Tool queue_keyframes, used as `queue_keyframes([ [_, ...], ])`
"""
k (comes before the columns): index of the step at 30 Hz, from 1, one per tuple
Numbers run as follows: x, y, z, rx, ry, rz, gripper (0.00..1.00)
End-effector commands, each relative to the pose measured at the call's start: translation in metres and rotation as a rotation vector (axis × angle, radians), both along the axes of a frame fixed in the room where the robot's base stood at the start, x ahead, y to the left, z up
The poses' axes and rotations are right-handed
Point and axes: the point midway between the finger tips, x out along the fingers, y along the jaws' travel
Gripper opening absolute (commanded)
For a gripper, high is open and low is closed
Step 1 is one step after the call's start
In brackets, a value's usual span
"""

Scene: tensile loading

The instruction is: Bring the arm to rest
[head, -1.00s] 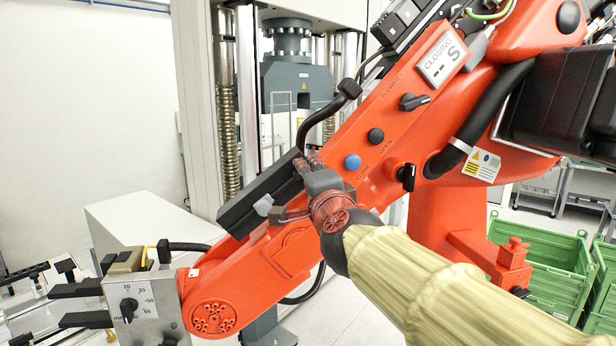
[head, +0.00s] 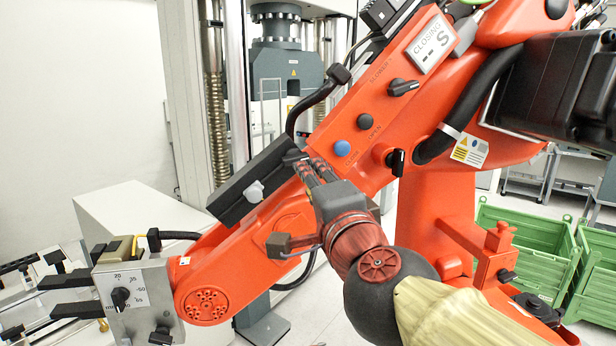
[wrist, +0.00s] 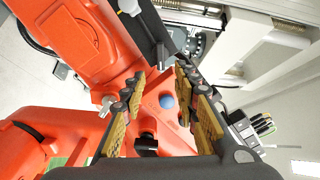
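My gripper (head: 312,168) is in front of the orange machine arm (head: 290,235), its fingers pointing up and left. In the wrist view my gripper (wrist: 160,75) shows two padded fingers spread apart with nothing between them. Beyond the gap is the blue button (wrist: 167,101). In the head view the blue button (head: 342,148) sits just right of the fingertips, with a black button (head: 364,121) above it. I cannot tell from the views whether a finger touches the panel. A small display (head: 433,43) on the orange arm reads "CLOSING -- S".
A grey clamp head (head: 128,298) with black jaws is at the lower left. A black bar (head: 252,190) and black knobs (head: 403,87) stick out from the orange arm near my gripper. Green crates (head: 525,250) stand at right. A testing frame (head: 285,70) rises behind.

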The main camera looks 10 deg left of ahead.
Motion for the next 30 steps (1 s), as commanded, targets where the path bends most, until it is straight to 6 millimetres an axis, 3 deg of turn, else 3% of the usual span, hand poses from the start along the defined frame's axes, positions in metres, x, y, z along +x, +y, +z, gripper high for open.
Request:
queue_keyframes([
  [10, -0.001, 0.000, 0.000, -0.006, -0.002, 0.002, 0.30],
  [14, -0.012, 0.018, -0.010, -0.077, -0.004, 0.083, 0.30],
  [18, -0.048, 0.052, -0.071, -0.334, -0.008, 0.289, 0.30],
  [20, -0.070, 0.053, -0.106, -0.472, -0.009, 0.382, 0.30],
  [23, -0.095, 0.030, -0.169, -0.685, 0.009, 0.490, 0.30],
  [26, -0.114, -0.007, -0.226, -0.869, 0.049, 0.559, 0.30],
  [30, -0.138, -0.073, -0.296, -1.084, 0.139, 0.616, 0.30],
])
